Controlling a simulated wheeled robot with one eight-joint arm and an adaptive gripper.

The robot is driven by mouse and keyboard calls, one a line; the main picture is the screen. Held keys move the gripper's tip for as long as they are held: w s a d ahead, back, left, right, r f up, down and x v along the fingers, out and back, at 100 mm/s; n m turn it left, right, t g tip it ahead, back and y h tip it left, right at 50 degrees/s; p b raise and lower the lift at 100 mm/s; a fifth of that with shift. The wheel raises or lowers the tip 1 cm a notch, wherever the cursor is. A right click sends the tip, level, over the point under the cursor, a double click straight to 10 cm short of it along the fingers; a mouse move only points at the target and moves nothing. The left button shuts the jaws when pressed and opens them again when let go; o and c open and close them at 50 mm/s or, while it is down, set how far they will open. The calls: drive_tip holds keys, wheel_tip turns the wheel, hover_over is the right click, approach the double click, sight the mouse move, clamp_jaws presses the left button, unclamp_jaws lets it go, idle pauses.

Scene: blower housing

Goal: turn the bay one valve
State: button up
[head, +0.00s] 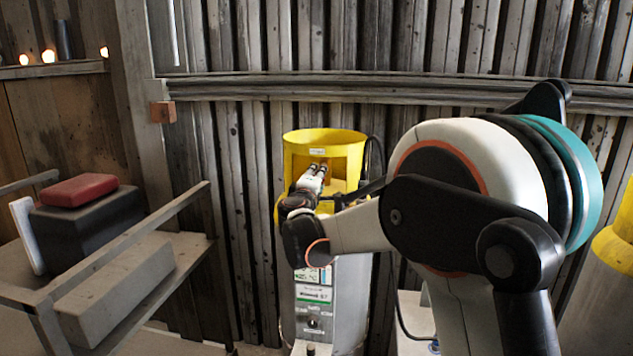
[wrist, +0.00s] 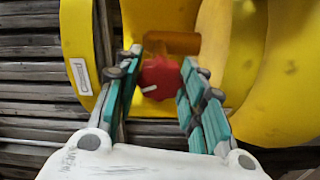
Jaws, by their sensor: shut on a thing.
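The valve is a red knob (wrist: 161,76) with a white pointer mark at its lower left, in the wrist view. It sits inside an opening in a yellow housing (wrist: 262,75). My gripper (wrist: 158,80) has its two teal-padded fingers on either side of the knob and is shut on it. In the head view my gripper (head: 318,170) reaches into the front opening of the yellow housing (head: 345,141), below a small label too small to read. The knob is hidden there behind my gripper.
A grey cabinet (head: 335,290) with a label and dial stands under the housing. A bench at left holds a dark box (head: 85,228) with a red item (head: 80,190). Another yellow object (head: 615,240) is at the right edge. A plank wall (head: 245,200) stands close behind.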

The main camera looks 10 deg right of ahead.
drive_tip(key=shift+m, duration=2.3)
drive_tip(key=o, duration=1.1)
drive_tip(key=shift+s, duration=0.1)
drive_tip(key=v, duration=1.2)
drive_tip(key=shift+f, duration=0.1)
